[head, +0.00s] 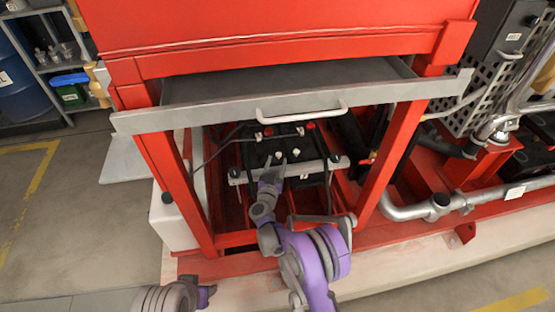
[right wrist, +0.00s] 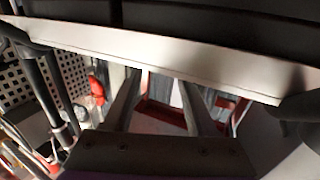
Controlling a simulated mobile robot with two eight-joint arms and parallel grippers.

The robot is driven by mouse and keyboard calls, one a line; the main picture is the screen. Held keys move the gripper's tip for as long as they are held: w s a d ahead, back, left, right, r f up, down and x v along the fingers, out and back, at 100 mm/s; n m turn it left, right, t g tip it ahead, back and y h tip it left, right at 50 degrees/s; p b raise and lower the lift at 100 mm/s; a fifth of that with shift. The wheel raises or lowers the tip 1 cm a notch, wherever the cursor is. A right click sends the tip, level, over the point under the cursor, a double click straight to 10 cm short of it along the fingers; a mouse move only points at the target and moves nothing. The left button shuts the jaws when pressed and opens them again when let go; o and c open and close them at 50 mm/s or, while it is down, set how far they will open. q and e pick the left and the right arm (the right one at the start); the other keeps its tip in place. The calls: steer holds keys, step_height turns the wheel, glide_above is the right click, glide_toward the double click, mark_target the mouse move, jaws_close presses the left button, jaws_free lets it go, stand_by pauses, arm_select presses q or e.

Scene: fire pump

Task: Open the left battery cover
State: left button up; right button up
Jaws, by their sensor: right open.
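The black battery unit (head: 262,152) sits low inside the red frame, under the grey drawer. A light grey bar with dark round knobs (head: 312,167) lies across its front. I cannot tell which part is the left cover. My right gripper (head: 277,162) reaches in from the front, open, with its fingertips over the battery by the bar. In the right wrist view its two fingers (right wrist: 160,82) are apart with nothing seen between them. Their tips meet the edge of a pale bar (right wrist: 215,72) there; contact is unclear.
The grey drawer with its handle (head: 302,112) overhangs the battery. Red frame posts (head: 400,160) stand on both sides. Grey pipework (head: 410,211) runs at the right, and a white container (head: 177,215) stands at the left. Floor at the far left is clear.

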steer(key=shift+w+d, duration=0.2)
steer(key=shift+w, duration=0.95)
jaws_close()
stand_by(0.6)
